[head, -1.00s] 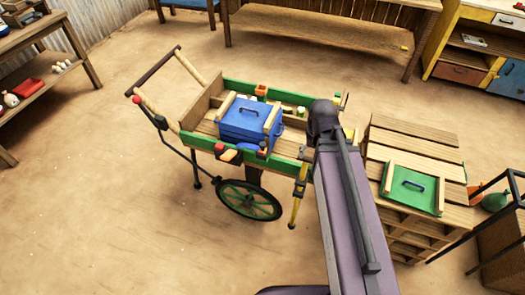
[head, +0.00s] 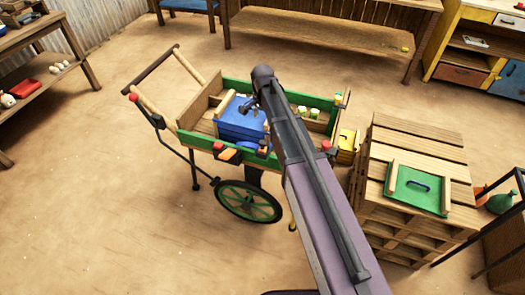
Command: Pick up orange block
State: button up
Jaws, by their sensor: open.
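A small orange block (head: 228,155) with a dark part beside it shows at the near side rail of the cart (head: 185,138). It is too small to tell exactly how it sits. Another orange piece seen earlier at the cart's far rail is now hidden behind my arm. My gripper (head: 256,106) is mostly hidden under the end of my arm, over the right part of the blue box (head: 234,128) in the cart. It appears open and empty, to the right of and above the orange block, apart from it.
A wooden crate stack (head: 405,210) with a green lid (head: 416,188) stands right of the cart, with a yellow box (head: 347,146) between. Shelves (head: 45,55) stand at the left and a bench (head: 320,38) at the back. The floor in front and left is clear.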

aim_at(263, 142)
jog(key=shift+f, duration=0.1)
dwell(0.3)
notch_tip(263, 142, down, 8)
jog(key=b, duration=0.8)
jog(key=shift+f+b, duration=0.2)
jog(key=shift+b, duration=0.15)
jog(key=shift+s+f+b, duration=0.2)
jog(key=shift+f+b, duration=2.4)
grip_shut()
